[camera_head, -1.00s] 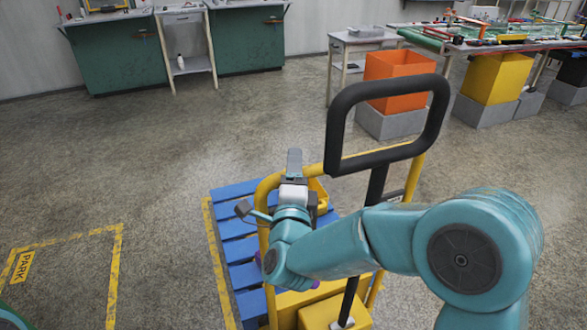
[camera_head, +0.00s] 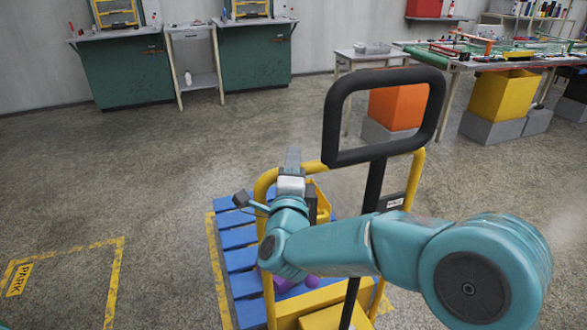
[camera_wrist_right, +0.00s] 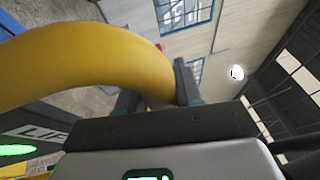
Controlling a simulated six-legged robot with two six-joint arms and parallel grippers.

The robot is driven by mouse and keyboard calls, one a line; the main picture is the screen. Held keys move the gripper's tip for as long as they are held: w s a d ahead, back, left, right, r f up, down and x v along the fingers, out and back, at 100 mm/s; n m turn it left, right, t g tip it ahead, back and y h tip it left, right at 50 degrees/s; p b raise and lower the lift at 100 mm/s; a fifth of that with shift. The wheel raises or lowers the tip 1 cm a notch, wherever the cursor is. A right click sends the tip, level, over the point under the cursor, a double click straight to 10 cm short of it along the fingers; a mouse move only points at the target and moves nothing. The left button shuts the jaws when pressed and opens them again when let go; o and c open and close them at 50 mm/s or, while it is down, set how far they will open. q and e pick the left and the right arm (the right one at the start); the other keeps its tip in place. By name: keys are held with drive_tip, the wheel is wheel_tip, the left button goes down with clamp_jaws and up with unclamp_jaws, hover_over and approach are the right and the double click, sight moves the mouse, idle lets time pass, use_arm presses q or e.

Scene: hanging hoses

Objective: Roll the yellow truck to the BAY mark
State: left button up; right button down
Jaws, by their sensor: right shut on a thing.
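The yellow truck (camera_head: 416,180) stands in front of me, with a yellow tube frame and a tall black loop handle (camera_head: 330,120). My right gripper (camera_head: 292,160) is shut on the upper left bend of the yellow frame. In the right wrist view the yellow tube (camera_wrist_right: 85,62) passes between the fingers of the right gripper (camera_wrist_right: 155,95). I cannot see any BAY lettering. My left gripper is out of view.
A blue pallet (camera_head: 238,238) with purple items lies beyond the truck, beside a yellow floor line (camera_head: 215,262). A floor outline marked PARK (camera_head: 19,280) is at left. Green benches (camera_head: 125,72), orange bin (camera_head: 398,105) and yellow bin (camera_head: 503,95) stand behind. Floor between is clear.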

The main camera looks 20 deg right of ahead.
drive_tip(key=c, duration=1)
unclamp_jaws()
drive_tip(key=shift+o, duration=0.8)
drive_tip(key=shift+w+f, duration=0.15)
drive_tip(key=shift+w, duration=0.05)
drive_tip(key=shift+s+a, duration=0.2)
drive_tip(key=shift+s, duration=0.25)
drive_tip(key=v, duration=1.5)
drive_tip(key=shift+s+b, duration=0.35)
drive_tip(key=shift+b, duration=0.05)
drive_tip(key=shift+f, duration=0.1)
